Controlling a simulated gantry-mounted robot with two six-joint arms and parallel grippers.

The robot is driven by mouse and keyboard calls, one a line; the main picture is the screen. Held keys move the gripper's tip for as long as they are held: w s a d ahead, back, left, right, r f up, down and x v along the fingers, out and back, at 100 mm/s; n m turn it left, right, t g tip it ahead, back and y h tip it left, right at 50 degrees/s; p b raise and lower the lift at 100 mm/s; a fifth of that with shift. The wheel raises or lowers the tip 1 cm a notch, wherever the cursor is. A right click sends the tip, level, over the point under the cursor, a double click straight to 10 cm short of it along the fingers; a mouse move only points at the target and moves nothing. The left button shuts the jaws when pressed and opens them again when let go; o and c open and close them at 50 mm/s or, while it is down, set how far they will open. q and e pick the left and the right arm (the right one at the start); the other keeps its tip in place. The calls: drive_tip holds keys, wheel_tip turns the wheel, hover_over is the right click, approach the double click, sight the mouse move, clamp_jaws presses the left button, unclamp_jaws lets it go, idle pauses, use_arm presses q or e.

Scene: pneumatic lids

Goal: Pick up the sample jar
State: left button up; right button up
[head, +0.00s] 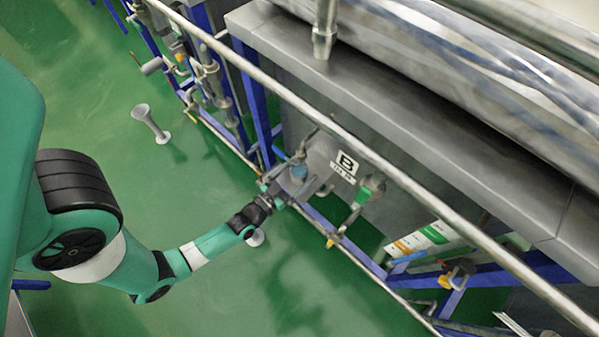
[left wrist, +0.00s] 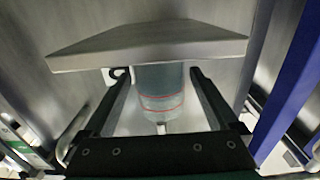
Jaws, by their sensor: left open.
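The sample jar (left wrist: 160,92) is a bluish, see-through cylinder with red lines around it. It also shows as a small blue shape in the head view (head: 299,172), by the grey tank's side. My left gripper (left wrist: 158,78) is open, with one dark finger on each side of the jar. I cannot tell whether the fingers touch it. In the head view my left gripper (head: 284,184) reaches the jar from the lower left. One end of the jar is hidden by a grey plate (left wrist: 150,45). My right gripper is not in view.
A metal rail (head: 270,85) runs diagonally in front of the grey tank. A sign marked B (head: 346,163) and a green-handled valve (head: 366,192) are right of the jar. Blue frame bars (head: 345,243) run below. A pale flared stand (head: 150,123) is on the open green floor.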

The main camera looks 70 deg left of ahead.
use_arm(q)
drive_tip(key=shift+c, duration=0.6)
clamp_jaws()
drive_tip(key=shift+r, duration=0.1)
